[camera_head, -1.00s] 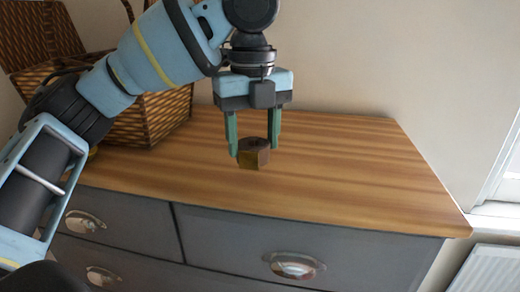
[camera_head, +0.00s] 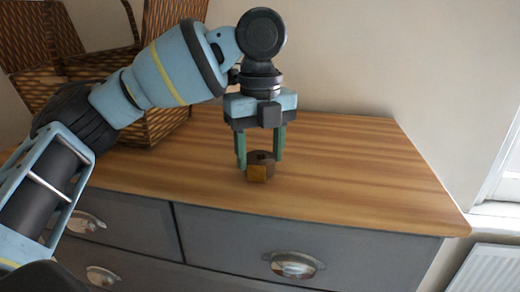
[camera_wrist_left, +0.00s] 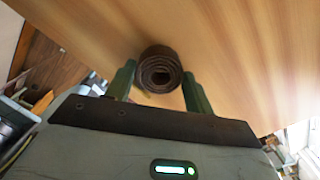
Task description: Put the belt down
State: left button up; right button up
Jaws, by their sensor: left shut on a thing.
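The belt (camera_head: 261,158) is a brown rolled-up coil with a yellowish-gold part on its near side. My left gripper (camera_head: 260,158) points down over the dresser top and is shut on the belt, one green finger on each side. In the left wrist view the coil (camera_wrist_left: 160,72) shows its spiral end between the green fingers (camera_wrist_left: 158,88), with wood behind it. The belt is at or just above the wooden surface; I cannot tell whether it touches. My right gripper is not in view.
The dresser's wooden top (camera_head: 360,165) is clear to the right and behind the belt. Woven baskets (camera_head: 150,120) stand at the left, behind my left arm. The dresser's front edge is close below the belt. A radiator (camera_head: 492,268) is at the lower right.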

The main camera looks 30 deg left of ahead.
aim_at(260, 157)
pick_arm(q)
jog(key=shift+f, duration=0.15)
jog(key=o, duration=1)
jog(key=shift+o, duration=0.2)
notch_tip(260, 157, up, 12)
